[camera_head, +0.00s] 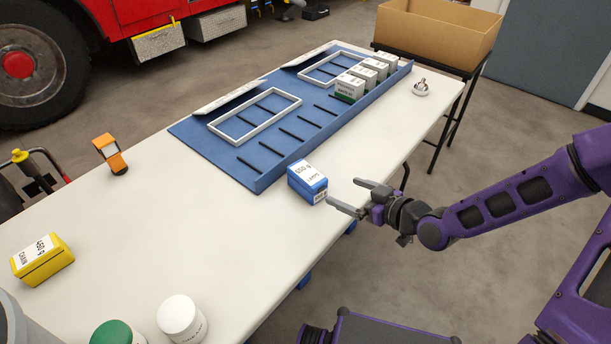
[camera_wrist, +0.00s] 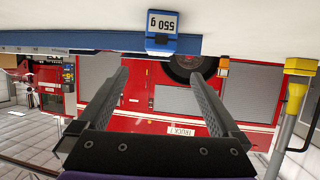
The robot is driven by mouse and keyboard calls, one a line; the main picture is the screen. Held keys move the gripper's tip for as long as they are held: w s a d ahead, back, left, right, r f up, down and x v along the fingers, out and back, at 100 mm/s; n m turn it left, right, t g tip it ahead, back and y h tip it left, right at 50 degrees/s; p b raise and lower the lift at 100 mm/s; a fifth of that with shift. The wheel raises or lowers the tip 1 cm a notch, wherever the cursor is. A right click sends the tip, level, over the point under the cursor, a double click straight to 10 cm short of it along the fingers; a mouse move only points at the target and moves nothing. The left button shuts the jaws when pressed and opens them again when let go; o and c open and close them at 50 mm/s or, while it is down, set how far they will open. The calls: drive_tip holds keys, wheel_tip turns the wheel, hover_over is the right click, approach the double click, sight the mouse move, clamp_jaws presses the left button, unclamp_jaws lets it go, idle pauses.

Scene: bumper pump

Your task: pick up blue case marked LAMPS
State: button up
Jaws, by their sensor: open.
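The blue case marked LAMPS (camera_head: 307,183) stands on the white table near its right edge, just in front of the blue rack. Its white top label reads "550 g". My gripper (camera_head: 360,196) is open and empty, a short way to the right of the case, with its fingers pointing toward it and not touching. In the wrist view the blue case (camera_wrist: 163,32) shows beyond the open fingertips (camera_wrist: 160,75), near the top of the picture. The wrist picture appears upside down, with the table at the top.
The blue rack (camera_head: 230,160) holds white frames and several pale cases (camera_head: 366,76). A yellow case (camera_head: 42,260), a white jar (camera_head: 181,318), a green-lidded jar (camera_head: 117,333) and an orange object (camera_head: 109,153) stand elsewhere on the table (camera_head: 190,240). A cardboard box (camera_head: 440,32) is behind.

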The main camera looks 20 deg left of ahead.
sight(312, 176)
drive_tip(key=b+x, duration=0.1)
drive_tip(key=x, duration=0.9)
drive_tip(key=shift+w+f, duration=0.1)
drive_tip(key=shift+f, duration=0.05)
drive_tip(key=shift+r+x, duration=0.1)
drive_tip(key=shift+x, duration=1.35)
drive_tip(key=shift+r+x, duration=0.15)
drive_tip(key=shift+x, duration=1.35)
drive_tip(key=shift+a, duration=0.1)
drive_tip(key=shift+c, duration=0.3)
clamp_jaws()
